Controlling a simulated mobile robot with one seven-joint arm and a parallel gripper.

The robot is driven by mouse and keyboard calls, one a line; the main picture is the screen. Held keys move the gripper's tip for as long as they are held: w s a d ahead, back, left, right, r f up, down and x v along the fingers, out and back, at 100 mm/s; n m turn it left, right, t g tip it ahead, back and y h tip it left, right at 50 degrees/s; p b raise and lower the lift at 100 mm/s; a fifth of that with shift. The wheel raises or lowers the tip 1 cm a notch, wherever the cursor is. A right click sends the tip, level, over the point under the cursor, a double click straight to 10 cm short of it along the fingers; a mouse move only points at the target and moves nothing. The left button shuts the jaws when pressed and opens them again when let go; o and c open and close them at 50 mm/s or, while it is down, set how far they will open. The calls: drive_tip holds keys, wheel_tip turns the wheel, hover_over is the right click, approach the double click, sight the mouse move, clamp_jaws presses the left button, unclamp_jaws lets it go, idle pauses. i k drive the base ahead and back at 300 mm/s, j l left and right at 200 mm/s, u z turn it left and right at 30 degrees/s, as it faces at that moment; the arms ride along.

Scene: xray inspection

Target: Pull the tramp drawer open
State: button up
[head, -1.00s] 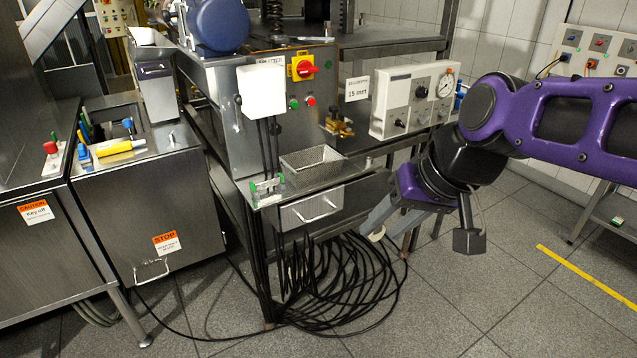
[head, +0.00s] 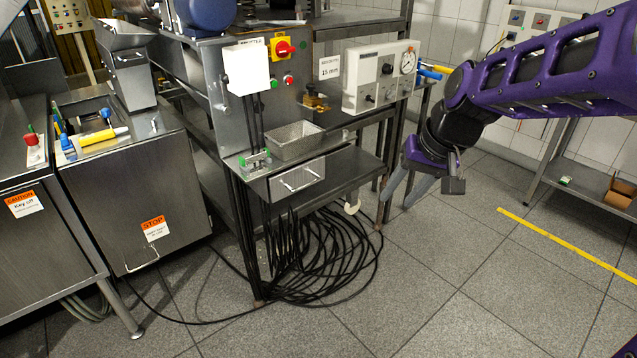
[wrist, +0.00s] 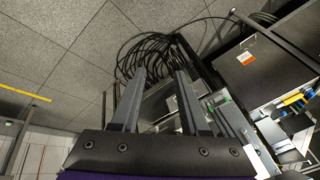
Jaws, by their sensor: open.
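The drawer (head: 297,180), a small steel front with a bar handle (head: 300,182), sits below the metal tray on the bench. It looks shut or nearly so. My gripper (head: 402,200) is open and empty, pointing down to the right of the drawer and apart from its handle. In the wrist view my two grey fingers (wrist: 159,75) are spread. A grey metal surface shows behind and between them, but I cannot tell whether it is the drawer.
A coil of black cable (head: 320,255) lies on the floor below the drawer. A steel tray (head: 295,140) stands above it. A steel cabinet (head: 140,200) is at the left. The floor (head: 450,270) in front and to the right is clear, with a yellow line (head: 570,245).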

sight(283, 184)
drive_tip(key=i+u, duration=0.25)
drive_tip(key=i, duration=0.2)
drive_tip(key=i+l+u, duration=0.25)
drive_tip(key=i, duration=0.15)
drive_tip(key=i+l+u, duration=0.2)
drive_tip(key=i, duration=0.25)
drive_tip(key=j, duration=0.05)
